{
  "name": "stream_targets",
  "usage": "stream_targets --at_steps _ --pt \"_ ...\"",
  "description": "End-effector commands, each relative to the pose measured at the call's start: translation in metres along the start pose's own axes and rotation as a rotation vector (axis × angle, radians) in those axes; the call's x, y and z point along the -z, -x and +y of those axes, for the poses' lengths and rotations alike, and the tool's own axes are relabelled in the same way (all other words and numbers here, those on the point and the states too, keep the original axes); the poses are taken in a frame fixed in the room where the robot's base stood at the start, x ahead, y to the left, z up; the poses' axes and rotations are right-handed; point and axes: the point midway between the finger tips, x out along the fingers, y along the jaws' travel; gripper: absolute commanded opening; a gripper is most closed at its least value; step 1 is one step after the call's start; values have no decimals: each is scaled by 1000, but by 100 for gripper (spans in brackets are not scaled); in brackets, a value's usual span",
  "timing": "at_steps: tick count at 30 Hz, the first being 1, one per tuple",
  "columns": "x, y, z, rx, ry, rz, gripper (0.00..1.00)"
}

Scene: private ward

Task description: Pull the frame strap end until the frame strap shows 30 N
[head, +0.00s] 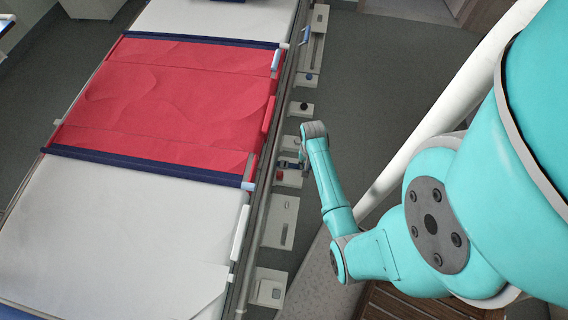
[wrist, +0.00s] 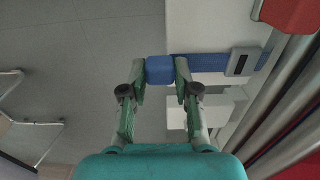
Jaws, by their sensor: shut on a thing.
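My gripper (wrist: 160,80) is shut on a blue block-shaped strap end (wrist: 159,67), one green finger on each side. The blue frame strap (wrist: 205,62) runs from it to the right, roughly straight, over a pale panel. It passes through a grey buckle-like piece (wrist: 240,62) with a dark face; no reading can be made out. In the head view my arm reaches down beside the bed rail, and a short piece of the frame strap (head: 288,164) shows left of it. The fingers are mostly hidden there.
The bed rail (head: 263,205) runs along the bed. Several pale panels, one with a red piece (head: 279,175), line its outer side. A red blanket (head: 165,100) lies on the bed between two navy straps (head: 150,167). Grey floor (head: 375,90) is clear beyond my arm.

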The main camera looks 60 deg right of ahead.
Motion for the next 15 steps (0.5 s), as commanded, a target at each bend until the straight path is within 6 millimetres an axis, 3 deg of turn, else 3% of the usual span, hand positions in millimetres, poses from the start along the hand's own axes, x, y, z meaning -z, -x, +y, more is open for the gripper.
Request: stream_targets --at_steps 15 --pt "-1 -2 10 -4 -1 -3 0"
